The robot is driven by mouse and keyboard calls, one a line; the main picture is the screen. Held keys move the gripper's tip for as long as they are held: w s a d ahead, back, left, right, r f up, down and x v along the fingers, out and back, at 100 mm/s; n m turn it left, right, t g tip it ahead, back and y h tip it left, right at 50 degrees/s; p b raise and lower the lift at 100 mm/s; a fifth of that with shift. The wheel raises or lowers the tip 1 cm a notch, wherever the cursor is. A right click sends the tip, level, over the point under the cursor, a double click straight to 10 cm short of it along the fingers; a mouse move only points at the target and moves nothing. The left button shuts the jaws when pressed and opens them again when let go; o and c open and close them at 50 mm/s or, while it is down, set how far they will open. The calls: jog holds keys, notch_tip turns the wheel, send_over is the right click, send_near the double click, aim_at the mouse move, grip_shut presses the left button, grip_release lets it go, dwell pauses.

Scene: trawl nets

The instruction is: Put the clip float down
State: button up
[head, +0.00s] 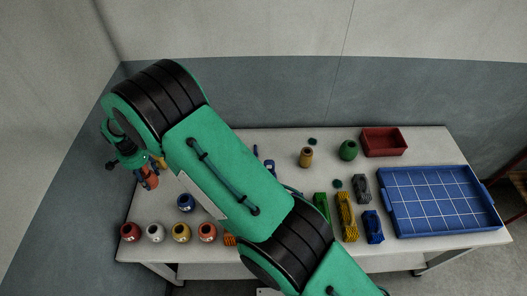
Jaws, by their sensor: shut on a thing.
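My gripper (148,181) is at the left, above the left end of the table, and points down to the right. It is shut on a small orange-red thing (152,177), which appears to be the clip float. The fingers partly cover it, so its full shape is hidden. It looks held above the tabletop, but I cannot tell its exact height.
On the table (240,139) stand a blue float (185,202) and a front row including red (130,232), white and yellow floats. Net bundles (346,215), a red bin (383,143) and a blue gridded tray (440,202) fill the right. My arm hides the middle.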

jog(key=w+d+m+b, duration=0.2)
jog(key=w+d+m, duration=0.2)
jog(key=w+d, duration=0.8)
jog(key=w+d+m+b, duration=0.1)
jog(key=w+d+m, duration=0.3)
jog(key=d, duration=1.1)
jog(key=w+d+m+b, duration=0.1)
jog(key=w+d+m, duration=0.3)
jog(key=d, duration=1)
jog(key=w+d+m+b, duration=0.1)
jog(key=w+d+m, duration=0.3)
jog(key=d, duration=1.1)
jog(key=shift+d+r+b, duration=0.15)
jog(key=shift+d+b, duration=0.15)
jog(key=shift+w, duration=0.1)
notch_tip(320, 180, down, 6)
jog(key=shift+b, duration=0.4)
jog(key=shift+f, duration=2)
jog(key=shift+f+b, duration=0.15)
jog(key=shift+b, duration=0.15)
